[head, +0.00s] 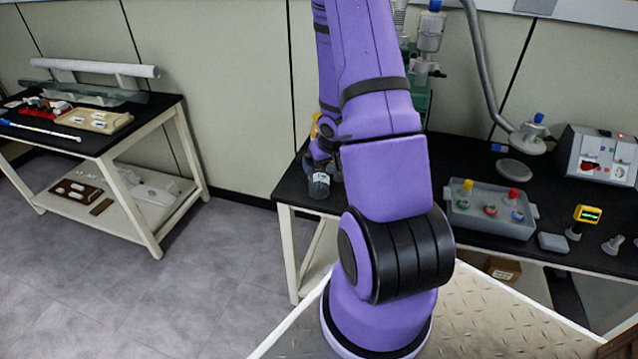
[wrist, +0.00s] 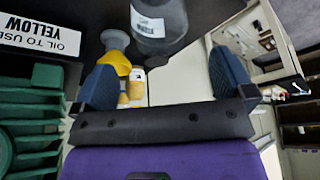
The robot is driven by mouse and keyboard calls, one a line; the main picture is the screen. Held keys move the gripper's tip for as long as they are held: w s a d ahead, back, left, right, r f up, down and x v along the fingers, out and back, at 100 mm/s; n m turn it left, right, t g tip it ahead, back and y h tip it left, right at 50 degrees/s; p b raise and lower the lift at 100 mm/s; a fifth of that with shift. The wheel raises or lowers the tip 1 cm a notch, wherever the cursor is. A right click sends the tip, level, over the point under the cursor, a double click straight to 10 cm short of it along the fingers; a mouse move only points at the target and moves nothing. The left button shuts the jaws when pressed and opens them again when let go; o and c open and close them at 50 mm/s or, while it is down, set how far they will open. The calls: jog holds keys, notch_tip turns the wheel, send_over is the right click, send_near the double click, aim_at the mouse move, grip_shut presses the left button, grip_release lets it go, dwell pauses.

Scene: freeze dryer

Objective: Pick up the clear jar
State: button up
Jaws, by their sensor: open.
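The clear jar (head: 319,187), grey and see-through with a white label, stands near the left end of the black bench (head: 475,160) in the head view. In the wrist view the jar (wrist: 160,28) is at the top centre, beyond my fingertips and only partly in frame. My gripper (wrist: 163,80) is open, its two blue fingers spread, with the jar not between them. In the head view my purple arm reaches over the bench and hides most of the gripper, which is close to the jar.
A yellow-and-grey item (wrist: 116,50) and a yellow-labelled bottle (wrist: 136,85) are close to the jar. A grey tray (head: 490,222) with flasks is further right on the bench.

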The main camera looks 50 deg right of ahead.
aim_at(319, 171)
jog(key=shift+x, duration=4.05)
jog(key=c, duration=0.9)
